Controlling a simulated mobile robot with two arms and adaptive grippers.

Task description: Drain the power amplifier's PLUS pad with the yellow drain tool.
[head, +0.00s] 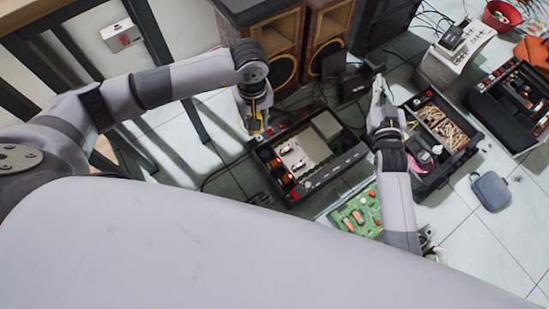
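An open black chassis (345,166), which looks like the power amplifier, lies on the floor at the centre, with a pale board, a grey box and small red and orange parts inside. Its PLUS pad is too small to make out. My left gripper (257,122) points down just beyond the chassis's left rear corner. A small yellow piece shows at its tip, perhaps the drain tool; whether the fingers grip it is unclear. My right gripper (378,92) is right of the chassis, near a dark object (352,84); its finger state is unclear.
Wooden speakers (272,35) stand behind. Another open chassis (463,160) with coloured wires is at right, with a further one (505,115) beyond. A green circuit board (357,212) lies in front, a blue-grey case (491,190) on tiles at right. Cables run along the floor.

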